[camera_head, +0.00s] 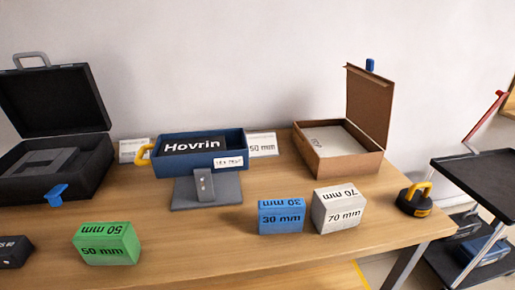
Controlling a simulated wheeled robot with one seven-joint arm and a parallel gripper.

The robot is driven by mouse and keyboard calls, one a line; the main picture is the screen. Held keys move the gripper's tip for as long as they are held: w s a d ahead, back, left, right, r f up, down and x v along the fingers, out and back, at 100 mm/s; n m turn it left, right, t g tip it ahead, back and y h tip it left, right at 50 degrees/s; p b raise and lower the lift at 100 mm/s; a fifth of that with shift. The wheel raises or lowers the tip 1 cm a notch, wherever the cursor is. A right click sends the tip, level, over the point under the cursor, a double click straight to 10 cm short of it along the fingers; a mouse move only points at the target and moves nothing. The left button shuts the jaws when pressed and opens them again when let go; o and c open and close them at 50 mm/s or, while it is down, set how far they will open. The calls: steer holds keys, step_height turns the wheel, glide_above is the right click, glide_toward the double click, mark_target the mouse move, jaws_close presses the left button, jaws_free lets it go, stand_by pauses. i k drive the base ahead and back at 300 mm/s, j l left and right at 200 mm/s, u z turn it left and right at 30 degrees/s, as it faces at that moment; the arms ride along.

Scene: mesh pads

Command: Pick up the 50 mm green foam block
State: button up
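The green foam block (106,244) lies on the front left part of the wooden table, with "50 mm" printed on its top and front faces. Nothing touches it, and its top and front are in plain view. My gripper does not show in the head camera view.
A blue 30 mm block (281,216) and a grey 70 mm block (338,209) stand to the right. A dark block (14,252) lies at the left edge. Behind are an open black case (88,160), a blue Hovrin bin (235,143) on a stand, and an open brown box (345,163).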

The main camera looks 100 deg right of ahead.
mark_target(107, 243)
steer(key=z, duration=3.35)
steer(key=i+l+u, duration=0.1)
steer(key=u, duration=0.25)
steer(key=i+u, duration=0.1)
steer(key=u, duration=1.45)
steer(key=k+u, duration=0.15)
steer(key=u, duration=0.3)
steer(key=k+u, duration=0.1)
steer(key=u, duration=0.9)
steer(key=k+j+u, duration=0.1)
steer(key=k+j, duration=0.5)
